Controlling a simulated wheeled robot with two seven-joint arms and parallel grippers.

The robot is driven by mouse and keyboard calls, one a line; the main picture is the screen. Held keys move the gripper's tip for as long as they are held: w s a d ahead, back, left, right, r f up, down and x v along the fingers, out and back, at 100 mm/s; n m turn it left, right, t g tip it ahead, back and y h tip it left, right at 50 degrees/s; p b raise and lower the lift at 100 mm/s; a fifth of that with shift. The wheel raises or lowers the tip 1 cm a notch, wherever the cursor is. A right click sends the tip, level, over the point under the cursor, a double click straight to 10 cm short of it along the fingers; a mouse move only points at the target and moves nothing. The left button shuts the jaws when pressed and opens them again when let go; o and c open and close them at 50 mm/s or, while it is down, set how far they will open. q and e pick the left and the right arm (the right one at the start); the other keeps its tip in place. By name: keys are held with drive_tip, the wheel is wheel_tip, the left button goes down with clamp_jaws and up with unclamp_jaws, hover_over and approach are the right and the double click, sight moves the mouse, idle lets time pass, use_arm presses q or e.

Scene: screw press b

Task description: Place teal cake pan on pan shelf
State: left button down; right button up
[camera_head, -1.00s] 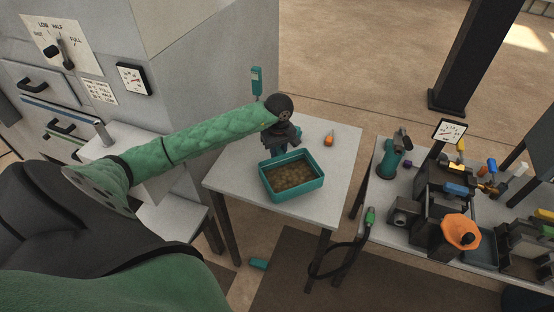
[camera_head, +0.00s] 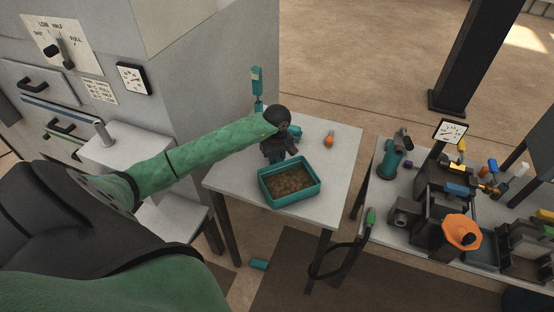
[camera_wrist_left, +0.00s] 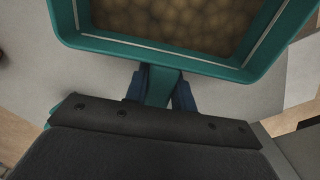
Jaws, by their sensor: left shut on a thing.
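The teal cake pan (camera_head: 296,198) is a rectangular tray filled with brown, lumpy contents. It appears level over the small white table at the middle of the head view; I cannot tell whether it touches the top. My left gripper (camera_head: 277,158) is at the pan's far-left side. In the left wrist view its two dark blue fingers (camera_wrist_left: 163,88) are shut on a teal tab of the pan (camera_wrist_left: 160,54). No thing is clearly recognisable as the pan shelf. My right gripper is not in view.
The white table (camera_head: 230,183) holds an orange-tipped item (camera_head: 329,139) and a teal item (camera_head: 295,131) behind my gripper. A grey machine (camera_head: 215,70) stands left. A crowded bench (camera_head: 405,238) is at right. A teal piece (camera_head: 258,264) lies on the floor.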

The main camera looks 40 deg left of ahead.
use_arm(q)
drive_tip(key=c, duration=1.2)
unclamp_jaws()
drive_tip(key=shift+o, duration=0.2)
drive_tip(key=shift+r, duration=0.1)
